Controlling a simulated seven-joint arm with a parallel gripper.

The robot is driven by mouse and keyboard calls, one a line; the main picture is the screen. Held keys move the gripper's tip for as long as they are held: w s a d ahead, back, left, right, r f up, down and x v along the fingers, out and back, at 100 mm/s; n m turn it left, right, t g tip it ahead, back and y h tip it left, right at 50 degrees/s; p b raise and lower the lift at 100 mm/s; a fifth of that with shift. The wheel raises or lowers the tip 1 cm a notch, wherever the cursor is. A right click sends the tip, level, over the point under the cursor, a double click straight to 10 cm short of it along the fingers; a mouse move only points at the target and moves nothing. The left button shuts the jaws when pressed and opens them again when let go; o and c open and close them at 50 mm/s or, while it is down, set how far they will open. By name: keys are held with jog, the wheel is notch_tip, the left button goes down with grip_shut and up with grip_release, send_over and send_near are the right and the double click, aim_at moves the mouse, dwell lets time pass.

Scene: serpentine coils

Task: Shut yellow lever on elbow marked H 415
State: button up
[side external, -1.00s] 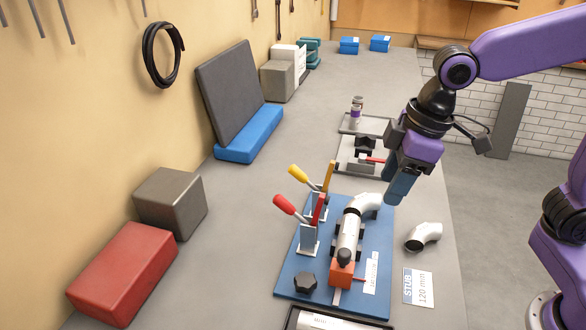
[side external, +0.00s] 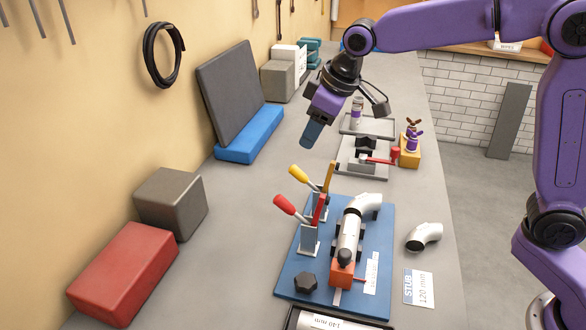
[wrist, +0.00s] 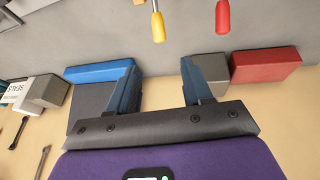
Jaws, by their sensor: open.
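The yellow lever (side external: 299,174) rises from a toggle clamp on the blue board (side external: 287,274), its handle tilted up and to the left. It also shows at the top of the wrist view (wrist: 158,26). A red lever (side external: 286,205) stands in front of it, also raised. A white elbow (side external: 366,203) sits on the board at the end of a white tube (side external: 348,236). The H 415 marking cannot be read. My gripper (side external: 311,137) is open and empty, above and behind the yellow lever; its two fingers (wrist: 160,84) show apart in the wrist view.
A loose white elbow (side external: 423,236) and a stub card (side external: 418,287) lie right of the board. A grey fixture with a red handle (side external: 380,160) stands behind it. Red (side external: 122,273) and grey (side external: 170,203) blocks line the wall. The bench left of the board is clear.

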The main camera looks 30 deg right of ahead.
aim_at(294, 167)
jog(key=x, duration=1.3)
jog(key=shift+f, duration=0.2)
grip_shut()
